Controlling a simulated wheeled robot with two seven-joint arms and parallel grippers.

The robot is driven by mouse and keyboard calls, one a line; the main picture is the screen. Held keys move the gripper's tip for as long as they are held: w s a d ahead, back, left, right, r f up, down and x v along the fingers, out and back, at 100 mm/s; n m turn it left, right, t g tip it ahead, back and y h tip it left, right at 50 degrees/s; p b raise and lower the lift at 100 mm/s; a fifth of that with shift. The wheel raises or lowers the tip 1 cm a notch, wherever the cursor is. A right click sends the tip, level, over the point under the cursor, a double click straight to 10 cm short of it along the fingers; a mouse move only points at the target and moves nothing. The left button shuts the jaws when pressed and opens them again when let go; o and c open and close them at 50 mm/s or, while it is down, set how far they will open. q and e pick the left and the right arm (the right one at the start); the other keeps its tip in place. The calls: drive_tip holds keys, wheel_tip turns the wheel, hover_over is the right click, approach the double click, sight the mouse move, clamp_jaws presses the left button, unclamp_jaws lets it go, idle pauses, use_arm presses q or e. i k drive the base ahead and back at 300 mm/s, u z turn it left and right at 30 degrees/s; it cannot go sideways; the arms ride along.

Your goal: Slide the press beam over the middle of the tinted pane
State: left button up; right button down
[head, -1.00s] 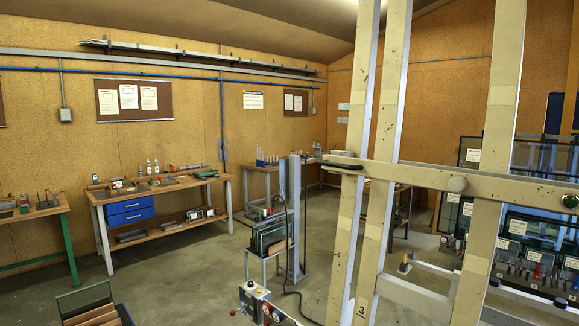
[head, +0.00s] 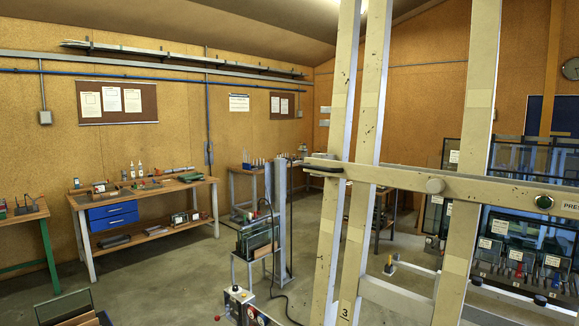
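The press beam (head: 395,178) is a worn cream bar running sideways across the tall cream uprights (head: 370,110) of the frame, in the right half of the head view. Its left end has a dark pad (head: 325,166). It carries a pale round knob (head: 435,186), a green knob (head: 544,202) and part of a label at the right edge, where the beam is cut off. I cannot pick out the tinted pane for sure; dark glass panes (head: 545,160) show behind the frame at right. Neither of my grippers is in view.
A control post with a red knob (head: 240,303) stands left of the frame, near a small stand of glass sheets (head: 258,238). A workbench (head: 145,192) with blue drawers is along the back wall. Tools hang on a rack (head: 520,265) at right. Open floor lies at left centre.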

sight(554, 203)
drive_tip(key=i, duration=1.1)
drive_tip(key=z, duration=0.15)
